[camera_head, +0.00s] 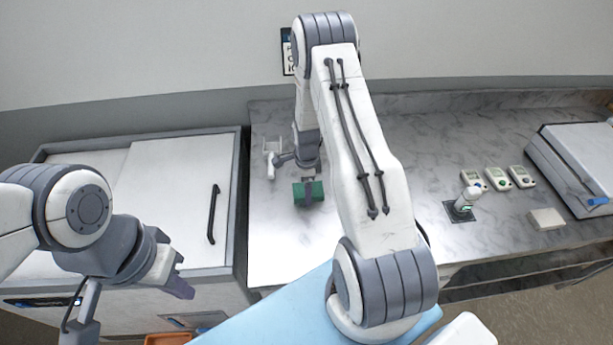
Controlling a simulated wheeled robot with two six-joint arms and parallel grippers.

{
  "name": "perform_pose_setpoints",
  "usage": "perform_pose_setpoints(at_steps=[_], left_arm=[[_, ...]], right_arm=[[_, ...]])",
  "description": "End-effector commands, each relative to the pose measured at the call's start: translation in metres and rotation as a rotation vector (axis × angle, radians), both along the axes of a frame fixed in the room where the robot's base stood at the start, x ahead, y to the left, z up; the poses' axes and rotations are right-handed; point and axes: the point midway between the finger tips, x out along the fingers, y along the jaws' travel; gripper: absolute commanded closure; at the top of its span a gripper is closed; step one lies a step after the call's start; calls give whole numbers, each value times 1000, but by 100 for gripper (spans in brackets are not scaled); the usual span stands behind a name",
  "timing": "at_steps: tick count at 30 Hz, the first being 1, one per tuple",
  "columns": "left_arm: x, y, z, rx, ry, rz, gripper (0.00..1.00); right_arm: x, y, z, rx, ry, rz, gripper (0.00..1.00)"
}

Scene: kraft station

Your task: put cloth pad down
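A green block-like pad (317,194), which looks like the cloth pad, is at the fingers of my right gripper (308,184). A dark finger crosses the front of the pad, and the gripper appears shut on it, over or on the left part of the marble counter (285,240). I cannot tell whether the pad touches the counter. My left gripper (178,284) is at lower left, in front of the white-lidded unit, with nothing visible in it. It is seen from the side, so its finger gap is hidden.
A white fixture (270,160) stands just left of my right gripper. Several small meters (497,179), a bottle on a dark base (464,204), a pale block (547,219) and a large grey-white device (580,165) are at right. The chest (165,185) has a black handle (213,214).

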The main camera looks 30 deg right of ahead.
Motion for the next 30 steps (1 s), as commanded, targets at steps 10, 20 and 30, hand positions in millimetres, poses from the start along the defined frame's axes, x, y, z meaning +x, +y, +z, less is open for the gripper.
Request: perform_pose_setpoints(at_steps=[10,20,30], left_arm=[[0,0,-27,1,1,4,100],[0,0,-41,1,1,7,100],[0,0,-41,1,1,7,100]], right_arm=[[2,-1,58,-3,-9,0,0],[1,0,109,-1,-3,0,0],[0,28,133,1,-8,149,0]])
